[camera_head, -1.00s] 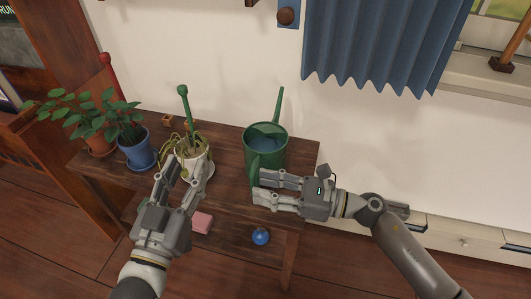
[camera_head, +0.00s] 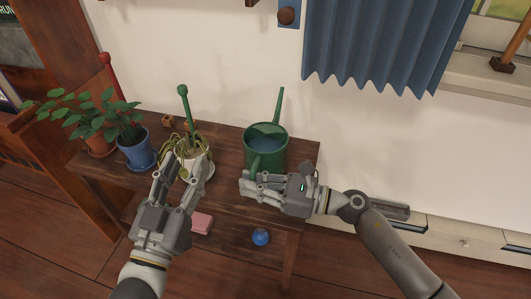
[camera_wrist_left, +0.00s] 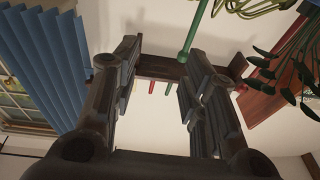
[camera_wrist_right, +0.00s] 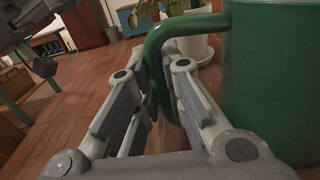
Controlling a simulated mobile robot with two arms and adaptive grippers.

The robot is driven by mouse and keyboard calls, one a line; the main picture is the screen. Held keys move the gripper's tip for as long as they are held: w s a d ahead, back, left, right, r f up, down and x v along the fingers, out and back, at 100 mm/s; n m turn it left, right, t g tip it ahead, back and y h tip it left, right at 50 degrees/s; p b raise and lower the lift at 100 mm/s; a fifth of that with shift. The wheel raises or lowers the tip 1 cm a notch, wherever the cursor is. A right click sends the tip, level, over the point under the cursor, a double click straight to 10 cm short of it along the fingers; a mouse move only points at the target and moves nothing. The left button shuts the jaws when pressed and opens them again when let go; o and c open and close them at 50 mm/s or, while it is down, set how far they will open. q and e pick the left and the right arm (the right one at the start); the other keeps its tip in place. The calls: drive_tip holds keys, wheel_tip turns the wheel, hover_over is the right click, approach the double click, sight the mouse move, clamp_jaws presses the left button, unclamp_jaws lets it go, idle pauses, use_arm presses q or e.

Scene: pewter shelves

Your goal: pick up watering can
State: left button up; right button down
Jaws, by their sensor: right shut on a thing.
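The green watering can (camera_head: 268,150) stands upright on the wooden shelf's top, with water visible inside and its spout pointing up and back. My right gripper (camera_head: 247,183) is at the can's front, with its fingers around the can's handle. In the right wrist view the handle (camera_wrist_right: 157,52) passes between the fingers, beside the can's body (camera_wrist_right: 275,85). The right gripper is shut on the handle. My left gripper (camera_head: 177,168) is open and empty, in front of the white pot. In the left wrist view its fingers (camera_wrist_left: 160,85) are apart with nothing between them.
A white pot (camera_head: 197,171) with a drooping plant stands left of the can. A blue pot (camera_head: 138,152) and another leafy plant (camera_head: 88,115) are further left. A pink block (camera_head: 202,223) and a blue ball (camera_head: 261,237) lie on the lower shelf. A blue curtain (camera_head: 385,45) hangs behind.

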sight(252, 170)
drive_tip(key=shift+w+r, duration=0.1)
drive_tip(key=shift+r, duration=0.05)
idle(0.3)
drive_tip(key=shift+r, duration=0.15)
drive_tip(key=shift+r, duration=0.15)
wheel_tip(252, 170, up, 5)
drive_tip(key=shift+f+p, duration=0.2)
drive_tip(key=shift+p, duration=0.9)
wheel_tip(252, 170, up, 4)
drive_tip(key=shift+r+p, duration=0.1)
drive_tip(key=shift+p, duration=0.65)
use_arm(q)
drive_tip(key=s+a+f+g+y, duration=0.1)
drive_tip(key=s+a+f+g, duration=0.1)
drive_tip(key=f+g, duration=0.3)
drive_tip(key=s+a+f+g+y, duration=0.2)
drive_tip(key=s+f+g, duration=0.2)
drive_tip(key=f, duration=0.6)
drive_tip(key=shift+s+f+g, duration=0.15)
drive_tip(key=shift+f+g, duration=0.25)
drive_tip(key=shift+g, duration=0.3)
use_arm(e)
drive_tip(key=shift+r, duration=0.35)
